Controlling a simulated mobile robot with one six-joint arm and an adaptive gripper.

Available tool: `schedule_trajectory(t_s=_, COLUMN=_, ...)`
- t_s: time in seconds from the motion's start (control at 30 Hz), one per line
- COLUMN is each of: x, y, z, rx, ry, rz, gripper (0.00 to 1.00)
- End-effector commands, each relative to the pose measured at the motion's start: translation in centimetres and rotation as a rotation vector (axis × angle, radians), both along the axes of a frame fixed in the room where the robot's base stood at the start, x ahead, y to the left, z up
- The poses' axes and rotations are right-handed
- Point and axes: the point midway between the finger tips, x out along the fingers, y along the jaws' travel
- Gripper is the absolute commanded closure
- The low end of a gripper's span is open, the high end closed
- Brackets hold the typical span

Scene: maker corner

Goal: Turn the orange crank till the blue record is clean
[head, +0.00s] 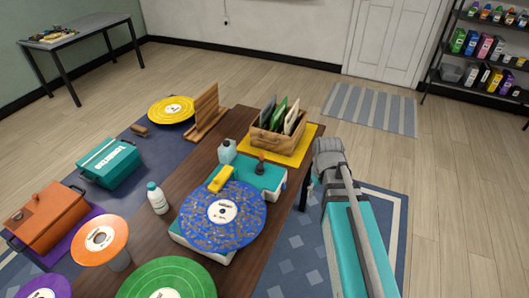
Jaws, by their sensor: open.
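The blue record (222,212) lies flat on a white and teal record cleaning machine (268,178) on the brown table. Brownish specks cover much of its blue surface, around a white label. A yellow block-like part (220,179) sits at the record's upper left edge. A small dark brown upright knob (261,164) stands on the machine's teal top behind the record. I cannot make out an orange crank; the record hides part of the machine.
A white bottle (157,199) and a pale blue bottle (227,152) stand near the machine. A wooden crate (279,142) of records is behind it. Orange (82,241), green (135,283) and yellow (158,112) records lie around. The floor at right is largely clear.

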Motion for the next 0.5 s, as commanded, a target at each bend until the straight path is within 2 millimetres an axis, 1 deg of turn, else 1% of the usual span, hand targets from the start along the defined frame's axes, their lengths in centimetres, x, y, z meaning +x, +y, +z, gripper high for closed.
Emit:
schedule_trajectory(t_s=0.03, x=2.0, y=0.9, z=1.1, rx=0.000, ry=0.000, rz=0.075, gripper=0.39)
schedule_trajectory(t_s=0.27, x=8.3, y=5.5, z=3.7, rx=0.000, ry=0.000, rz=0.494, gripper=0.39)
schedule_trajectory(t_s=0.5, x=14.4, y=11.3, z=6.4, rx=0.000, ry=0.000, rz=0.945, gripper=0.39)
